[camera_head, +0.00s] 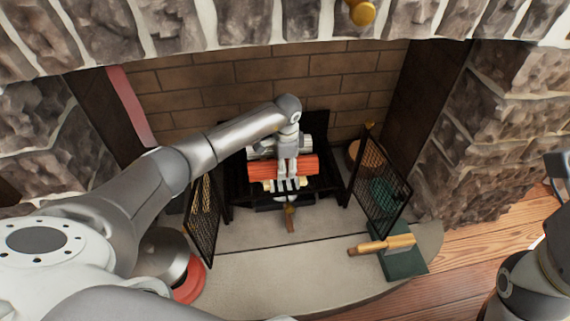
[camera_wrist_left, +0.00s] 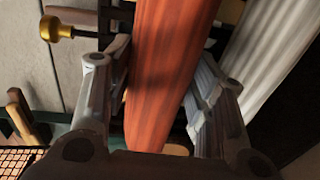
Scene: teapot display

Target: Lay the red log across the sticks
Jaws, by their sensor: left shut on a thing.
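The red log (camera_head: 300,165) lies crosswise in the black grate area of the fireplace. My left gripper (camera_head: 286,182) comes down over it and is shut on it, with fingers on both sides. In the left wrist view, the red log (camera_wrist_left: 165,70) sits between the two fingers (camera_wrist_left: 160,85). Pale sticks (camera_head: 269,185) show just below the red log, partly hidden by it and by the fingers. I cannot tell whether the log touches them. A whitish log (camera_head: 262,153) is behind the red one, and it also shows in the left wrist view (camera_wrist_left: 268,65). My right gripper is not in view.
Mesh doors stand open at the left (camera_head: 202,220) and right (camera_head: 381,190) of the grate. A wooden-handled tool (camera_head: 385,245) lies over a green box (camera_head: 404,265) on the hearth. The hearth's middle is clear.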

